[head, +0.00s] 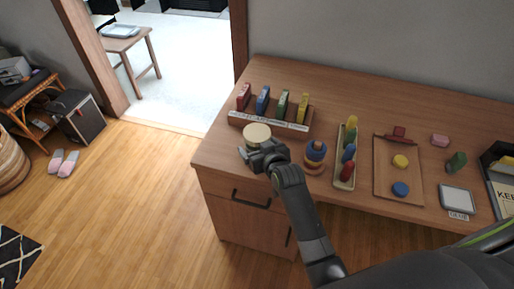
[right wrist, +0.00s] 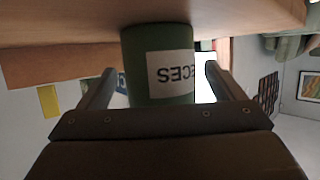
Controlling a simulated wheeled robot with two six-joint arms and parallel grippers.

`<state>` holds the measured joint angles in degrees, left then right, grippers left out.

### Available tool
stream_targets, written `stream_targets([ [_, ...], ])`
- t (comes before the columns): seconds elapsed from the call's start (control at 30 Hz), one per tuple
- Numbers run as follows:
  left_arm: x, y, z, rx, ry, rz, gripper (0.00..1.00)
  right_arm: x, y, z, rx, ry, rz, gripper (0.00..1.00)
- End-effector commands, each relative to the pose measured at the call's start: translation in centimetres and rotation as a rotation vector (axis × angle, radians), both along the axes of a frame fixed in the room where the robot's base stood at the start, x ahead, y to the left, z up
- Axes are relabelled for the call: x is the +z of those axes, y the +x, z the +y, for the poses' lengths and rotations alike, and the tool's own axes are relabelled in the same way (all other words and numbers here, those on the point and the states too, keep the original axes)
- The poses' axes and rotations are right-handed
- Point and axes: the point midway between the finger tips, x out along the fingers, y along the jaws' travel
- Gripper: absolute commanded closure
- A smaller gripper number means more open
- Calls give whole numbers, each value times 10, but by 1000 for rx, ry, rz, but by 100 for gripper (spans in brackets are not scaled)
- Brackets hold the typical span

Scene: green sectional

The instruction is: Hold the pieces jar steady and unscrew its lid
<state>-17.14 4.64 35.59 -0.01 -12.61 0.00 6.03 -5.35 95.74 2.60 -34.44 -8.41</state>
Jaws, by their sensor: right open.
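The pieces jar stands upright on the wooden desk near its left end, and in the head view I see mainly its pale round lid (head: 257,133). My right gripper (head: 256,151) is at the jar's near side, low against the desk. In the right wrist view, the green jar (right wrist: 143,60) with a white label ending in "ECES" shows upside down between the two fingers of my right gripper (right wrist: 160,70). The fingers are open, one on each side, with a gap visible beside the jar. The lid cannot be made out there. My left gripper is in neither view.
Behind the jar is a rack (head: 270,122) of coloured blocks. Right of my gripper are a ring stacker (head: 315,155), a narrow tray (head: 339,182) of coloured pegs and a wooden board (head: 385,182) with shapes. The desk's front edge is close below the jar.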

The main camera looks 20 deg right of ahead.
Motion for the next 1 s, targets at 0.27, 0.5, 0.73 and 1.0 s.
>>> stream_targets([
  [0.27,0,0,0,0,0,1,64,0,0,0,0,0,0,36],
  [0.5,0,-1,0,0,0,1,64,1,0,0,0,0,-2,61],
  [0.73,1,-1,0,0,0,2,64,6,0,0,0,0,-4,61],
  [1.0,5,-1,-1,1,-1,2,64,55,1,0,0,0,-9,61],
])
